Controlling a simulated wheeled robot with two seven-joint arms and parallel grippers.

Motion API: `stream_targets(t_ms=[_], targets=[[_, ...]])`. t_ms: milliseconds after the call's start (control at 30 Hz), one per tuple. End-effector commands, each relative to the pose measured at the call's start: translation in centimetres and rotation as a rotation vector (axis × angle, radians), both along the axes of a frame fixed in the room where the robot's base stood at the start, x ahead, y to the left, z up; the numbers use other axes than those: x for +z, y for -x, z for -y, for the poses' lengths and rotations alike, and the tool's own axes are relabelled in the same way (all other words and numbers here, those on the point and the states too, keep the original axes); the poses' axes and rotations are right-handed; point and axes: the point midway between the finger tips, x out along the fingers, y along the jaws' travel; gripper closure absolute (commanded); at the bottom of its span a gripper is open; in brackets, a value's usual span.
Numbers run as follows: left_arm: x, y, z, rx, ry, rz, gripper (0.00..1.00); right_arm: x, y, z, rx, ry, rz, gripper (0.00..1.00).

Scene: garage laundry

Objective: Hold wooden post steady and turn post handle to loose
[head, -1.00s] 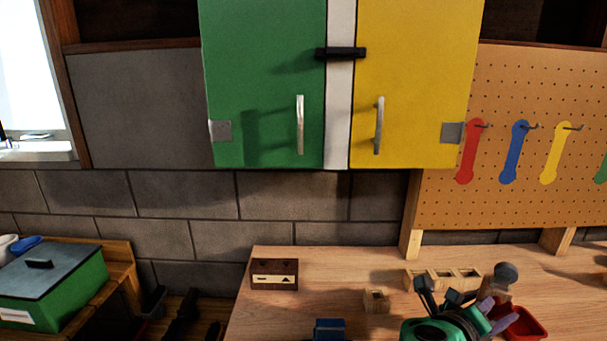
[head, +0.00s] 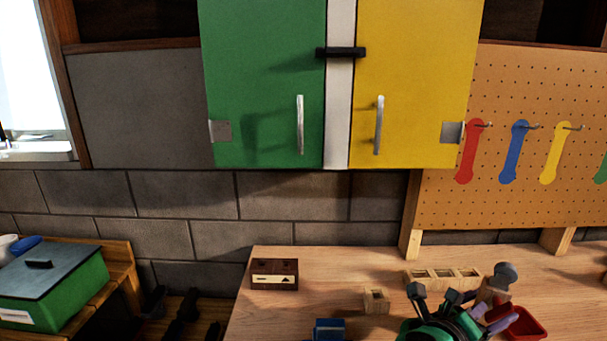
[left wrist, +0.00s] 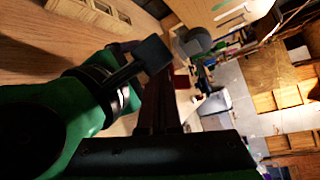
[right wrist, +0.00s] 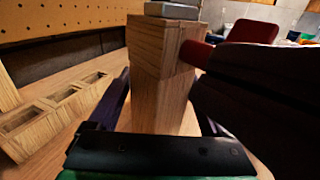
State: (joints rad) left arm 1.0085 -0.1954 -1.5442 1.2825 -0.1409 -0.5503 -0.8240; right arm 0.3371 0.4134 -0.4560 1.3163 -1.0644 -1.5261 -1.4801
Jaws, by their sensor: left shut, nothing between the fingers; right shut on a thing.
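The wooden post (right wrist: 160,85) stands upright in the right wrist view, between the purple fingers of my right gripper (right wrist: 158,98). That gripper is shut on it. A grey knob (right wrist: 172,10) sits on top of the post. In the head view the post (head: 492,291) and its round grey knob (head: 505,273) show at the lower right. My left gripper (left wrist: 160,95) is shut and empty, its dark fingers pointing toward the grey knob (left wrist: 192,40). In the right wrist view, a dark reddish tip (right wrist: 194,53) is close beside the post; contact is unclear.
A row of wooden sockets (head: 445,278), a small wooden block (head: 376,301) and a dark box (head: 274,274) are on the workbench (head: 325,268). The pegboard (head: 530,130) is behind. The bench's middle is mostly clear.

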Motion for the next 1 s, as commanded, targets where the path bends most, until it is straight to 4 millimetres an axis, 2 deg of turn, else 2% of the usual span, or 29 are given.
stream_targets(t_ms=[333,700,1000], targets=[[0.2,-0.1,-0.8,0.000,0.000,0.000,1.00,0.0,0.0,0.0,0.000,0.000,-0.001,0.93],[0.2,4.3,-3.4,-0.001,0.001,0.000,1.00,0.0,0.0,0.0,0.000,0.000,-0.001,0.93],[0.2,4.8,-3.7,0.000,-0.001,0.000,1.00,0.0,0.0,0.0,0.000,0.000,0.000,0.93]])
